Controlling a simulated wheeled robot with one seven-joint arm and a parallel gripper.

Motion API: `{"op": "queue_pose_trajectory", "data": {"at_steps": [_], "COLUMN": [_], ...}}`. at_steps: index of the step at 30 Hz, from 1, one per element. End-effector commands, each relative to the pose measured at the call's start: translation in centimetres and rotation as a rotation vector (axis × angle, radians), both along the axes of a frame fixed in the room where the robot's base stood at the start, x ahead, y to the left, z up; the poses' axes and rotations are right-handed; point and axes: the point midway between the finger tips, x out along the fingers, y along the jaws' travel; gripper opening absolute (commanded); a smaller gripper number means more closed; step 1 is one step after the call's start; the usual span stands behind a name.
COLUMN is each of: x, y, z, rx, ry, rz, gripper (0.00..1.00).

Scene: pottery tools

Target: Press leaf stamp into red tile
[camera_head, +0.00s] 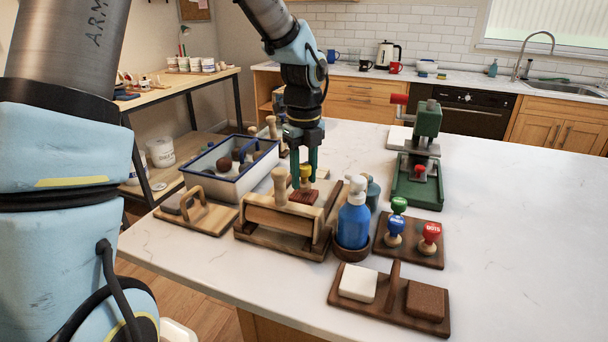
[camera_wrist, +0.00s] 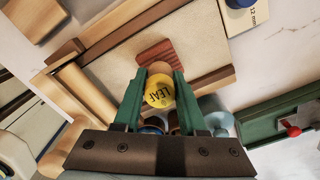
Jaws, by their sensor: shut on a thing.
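My gripper (camera_head: 305,168) is shut on the leaf stamp (camera_head: 306,184), pointing down over the wooden work board at the middle of the counter. In the wrist view the stamp's yellow knob, marked LEAF (camera_wrist: 160,92), sits between the green fingers (camera_wrist: 159,82). The red tile (camera_head: 303,197) lies flat on the board directly below the stamp. In the wrist view part of the red tile (camera_wrist: 155,51) shows beyond the stamp, whose lower part hides the rest. I cannot tell whether the stamp's face touches the tile.
A roller stand (camera_head: 287,219) and a blue spray bottle (camera_head: 353,217) are close in front. Other stamps stand in a rack (camera_head: 436,258) at right, near a tray (camera_head: 392,305) with white and brown blocks. A tool bin (camera_head: 218,182) is left; a green press (camera_head: 424,150) is right.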

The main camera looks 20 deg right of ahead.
Motion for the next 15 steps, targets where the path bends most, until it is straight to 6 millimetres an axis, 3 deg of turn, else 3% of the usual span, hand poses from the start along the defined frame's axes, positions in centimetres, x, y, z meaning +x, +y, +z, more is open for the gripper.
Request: {"op": "queue_pose_trajectory", "data": {"at_steps": [15], "x": [0.0], "y": [0.0], "z": [4.3], "rx": [-0.001], "ry": [-0.001], "rz": [0.0], "gripper": [0.0]}}
